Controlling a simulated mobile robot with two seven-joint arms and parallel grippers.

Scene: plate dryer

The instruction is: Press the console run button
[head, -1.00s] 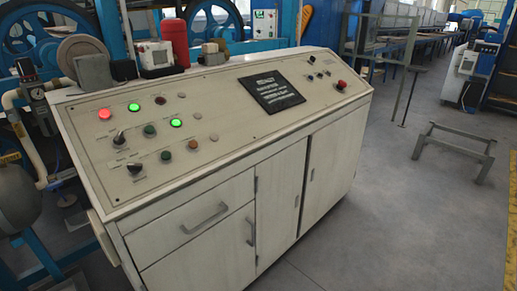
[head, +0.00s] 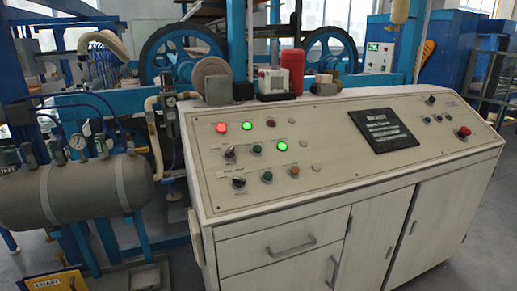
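The console (head: 340,165) is a cream cabinet with a sloped control panel, in the middle and right of the head view. At the panel's left are a lit red lamp (head: 221,127), a lit green lamp (head: 247,125) and an unlit dark red one. Below them are a black selector knob (head: 229,152), a dark green button (head: 256,149) and a lit green light (head: 282,146). A lower row has another black selector, a green button (head: 267,177) and an orange-brown button (head: 294,171). Labels are too small to read, so I cannot tell which is run. Neither gripper is in view.
A dark display reading "READY" (head: 380,130) and a red mushroom button (head: 464,131) are farther right on the panel. A red canister (head: 291,70) stands on the console's back ledge. A grey tank (head: 75,195) with pipes and gauges stands at the left.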

